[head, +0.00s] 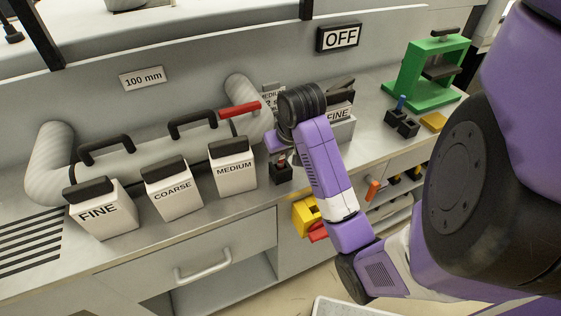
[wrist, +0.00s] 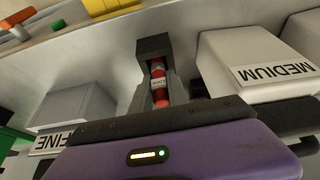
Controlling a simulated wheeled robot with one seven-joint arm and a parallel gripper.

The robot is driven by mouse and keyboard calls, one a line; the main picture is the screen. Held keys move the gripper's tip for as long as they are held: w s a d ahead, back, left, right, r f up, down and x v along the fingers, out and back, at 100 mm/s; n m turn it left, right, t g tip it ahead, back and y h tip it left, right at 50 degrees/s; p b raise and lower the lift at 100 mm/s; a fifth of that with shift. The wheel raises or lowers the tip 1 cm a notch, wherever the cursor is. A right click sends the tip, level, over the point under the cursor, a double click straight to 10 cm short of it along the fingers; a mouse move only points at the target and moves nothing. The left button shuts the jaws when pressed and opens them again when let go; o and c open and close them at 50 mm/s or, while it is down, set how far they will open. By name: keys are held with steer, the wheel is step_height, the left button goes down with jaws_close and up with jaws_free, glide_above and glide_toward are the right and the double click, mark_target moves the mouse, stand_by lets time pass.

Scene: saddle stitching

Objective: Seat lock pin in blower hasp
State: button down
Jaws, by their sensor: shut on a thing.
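The lock pin is most likely the red pin with a pale printed band (wrist: 158,85) between the grey fingers of my gripper (wrist: 158,92) in the wrist view. The gripper is shut on it. One end of the pin meets or sits in a small black block (wrist: 153,47); I cannot tell how deep. In the head view my gripper (head: 283,158) points down at the counter, just above this block (head: 281,174), with a bit of red showing between. I cannot make out the blower hasp for certain. An OFF sign (head: 339,38) is on the back panel.
Boxes marked MEDIUM (head: 233,165), COARSE (head: 172,187) and FINE (head: 101,208) stand left of my gripper. Another FINE box (head: 340,122) is close behind right. A duct with a red lever (head: 240,108) lies behind. A green press (head: 430,75) stands far right.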

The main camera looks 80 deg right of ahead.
step_height(320, 180, up, 8)
steer(key=p, duration=0.6)
steer(key=shift+d+r+p, duration=0.1)
steer(key=shift+r+p, duration=0.4)
steer(key=shift+r, duration=0.1)
steer(key=shift+r+p, duration=0.3)
